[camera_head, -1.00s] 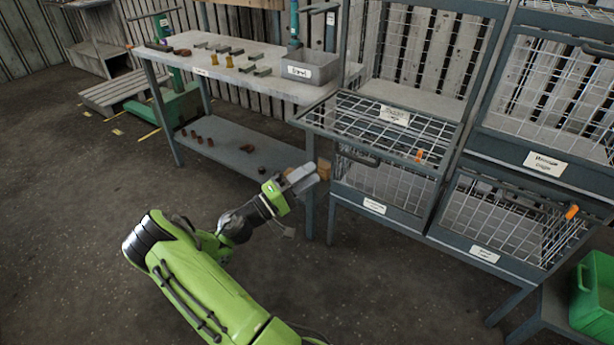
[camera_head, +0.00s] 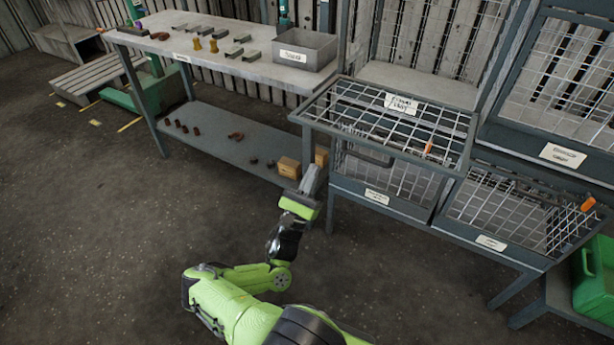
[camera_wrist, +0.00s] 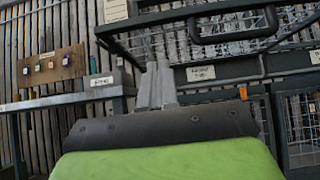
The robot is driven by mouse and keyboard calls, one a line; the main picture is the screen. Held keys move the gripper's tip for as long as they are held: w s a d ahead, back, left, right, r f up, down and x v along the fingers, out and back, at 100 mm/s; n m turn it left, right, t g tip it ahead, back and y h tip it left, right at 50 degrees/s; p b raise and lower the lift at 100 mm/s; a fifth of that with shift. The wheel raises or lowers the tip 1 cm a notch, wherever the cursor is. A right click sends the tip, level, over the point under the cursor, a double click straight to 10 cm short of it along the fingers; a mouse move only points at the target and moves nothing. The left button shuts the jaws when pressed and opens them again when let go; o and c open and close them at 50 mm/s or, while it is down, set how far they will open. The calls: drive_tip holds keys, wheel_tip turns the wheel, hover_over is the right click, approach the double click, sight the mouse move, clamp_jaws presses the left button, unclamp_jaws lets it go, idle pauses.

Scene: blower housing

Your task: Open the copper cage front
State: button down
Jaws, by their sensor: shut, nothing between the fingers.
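The copper cage front appears to be the wire-mesh panel (camera_head: 385,122) in the upper left bay of the rack; its small label is hard to read. The panel lies folded out about level, with the bay above it open and a bare shelf behind. Its dark bar handle (camera_head: 365,155) is at the near edge, and it also shows in the wrist view (camera_wrist: 234,30). My gripper (camera_head: 312,180) is shut and empty. It points up, below and left of the panel's near left corner, apart from the panel as far as I can tell.
Below the panel is a closed mesh cage (camera_head: 385,178). To its right is another mesh cage (camera_head: 500,212) with an orange tag. A workbench (camera_head: 235,68) with a grey bin (camera_head: 305,48) stands left. A green crate (camera_head: 595,280) is at lower right. The floor in front is clear.

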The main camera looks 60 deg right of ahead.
drive_tip(key=d+r, duration=0.3)
drive_tip(key=r, duration=0.4)
drive_tip(key=shift+s+d+r, duration=0.15)
drive_tip(key=shift+d, duration=0.15)
